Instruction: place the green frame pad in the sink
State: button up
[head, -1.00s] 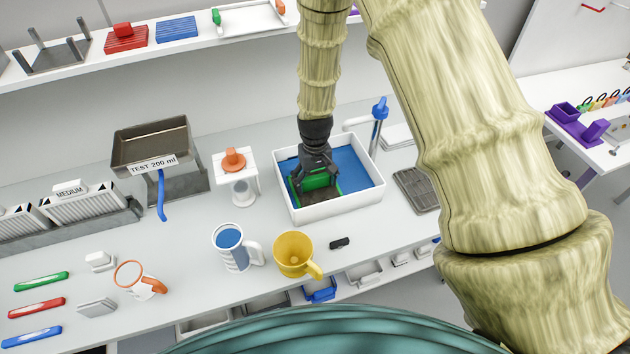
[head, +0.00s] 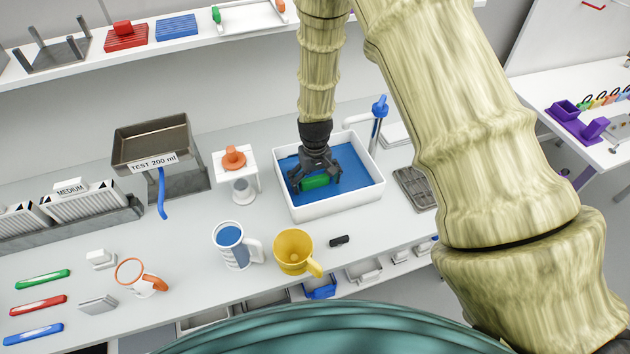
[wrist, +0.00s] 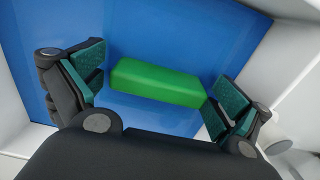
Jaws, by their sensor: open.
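The green frame pad (head: 314,182) lies on the blue bottom of the white-walled sink (head: 337,207). In the wrist view the pad (wrist: 157,83) is a green block between my spread fingers, with a gap at the left finger and its right end close to or at the right finger. My gripper (head: 315,187) is open, low inside the sink, above and around the pad. In the wrist view its teal finger faces stand apart (wrist: 150,96). Part of the pad is hidden by the fingers in the head view.
A blue-topped tap (head: 378,120) stands at the sink's back right. A yellow mug (head: 291,248) and a blue-and-white mug (head: 230,240) stand in front. A white stand with an orange knob (head: 236,165) is left of the sink. A dark grey tray (head: 416,188) lies to the right.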

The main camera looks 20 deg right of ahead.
aim_at(315, 178)
notch_tip(315, 178, up, 12)
jog(key=b, duration=0.3)
jog(key=shift+r, duration=0.15)
dwell(0.5)
